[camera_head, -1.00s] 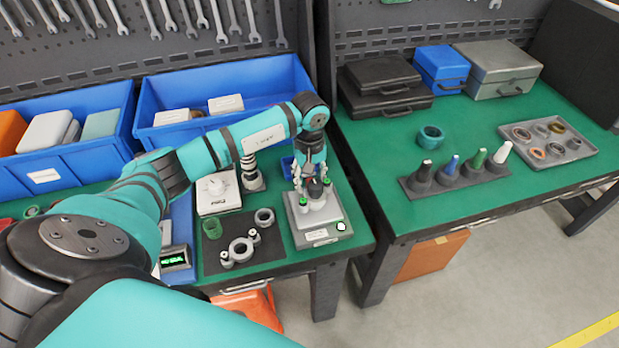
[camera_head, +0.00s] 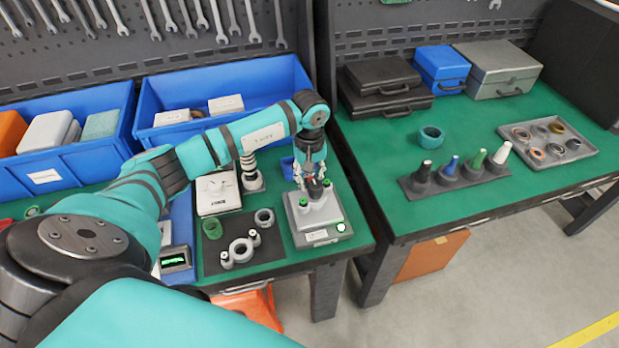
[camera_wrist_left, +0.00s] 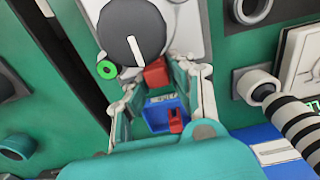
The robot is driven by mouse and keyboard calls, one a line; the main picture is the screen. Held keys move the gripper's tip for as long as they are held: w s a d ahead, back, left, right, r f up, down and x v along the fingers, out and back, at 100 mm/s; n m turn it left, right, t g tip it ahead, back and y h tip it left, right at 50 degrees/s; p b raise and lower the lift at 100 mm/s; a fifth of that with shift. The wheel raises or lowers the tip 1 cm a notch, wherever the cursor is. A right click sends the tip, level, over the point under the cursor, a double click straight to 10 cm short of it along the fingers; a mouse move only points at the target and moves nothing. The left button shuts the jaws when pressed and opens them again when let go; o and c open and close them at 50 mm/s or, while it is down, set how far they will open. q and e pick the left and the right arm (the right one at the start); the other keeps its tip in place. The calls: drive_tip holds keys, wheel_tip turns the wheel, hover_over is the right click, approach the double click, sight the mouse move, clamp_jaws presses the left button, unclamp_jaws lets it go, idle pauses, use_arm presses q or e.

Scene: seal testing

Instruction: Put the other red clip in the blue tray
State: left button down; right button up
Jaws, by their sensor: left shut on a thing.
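My left gripper (camera_head: 308,183) is over the grey device with a black dome, at the right end of the left bench. In the left wrist view, its fingers (camera_wrist_left: 158,78) are shut on a red clip (camera_wrist_left: 157,74), beside the black round knob. The small blue tray (camera_wrist_left: 163,112) shows between the fingers, with another red clip (camera_wrist_left: 175,121) in it. In the head view the tray (camera_head: 287,164) is partly hidden behind my gripper, and the held clip cannot be made out. My right gripper is not in view.
The grey device (camera_head: 318,221) has green-ringed posts near my fingers. A striped post (camera_head: 251,173) and a white box (camera_head: 217,195) stand to the left. A dark mat (camera_head: 241,245) holds rings. Large blue bins (camera_head: 225,115) are behind. A gap separates the right bench (camera_head: 470,125).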

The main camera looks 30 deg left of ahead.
use_arm(q)
drive_tip(key=shift+r+p, duration=0.45)
drive_tip(key=shift+r, duration=0.95)
drive_tip(key=shift+r, duration=0.15)
wheel_tip(320, 180, up, 7)
drive_tip(key=p, duration=0.2)
drive_tip(key=s+d+r+m+b, duration=0.2)
drive_tip(key=s+d+r+m, duration=0.2)
drive_tip(key=s+d+m, duration=0.6)
drive_tip(key=s+d, duration=0.3)
drive_tip(key=s, duration=0.2)
drive_tip(key=shift+d, duration=0.25)
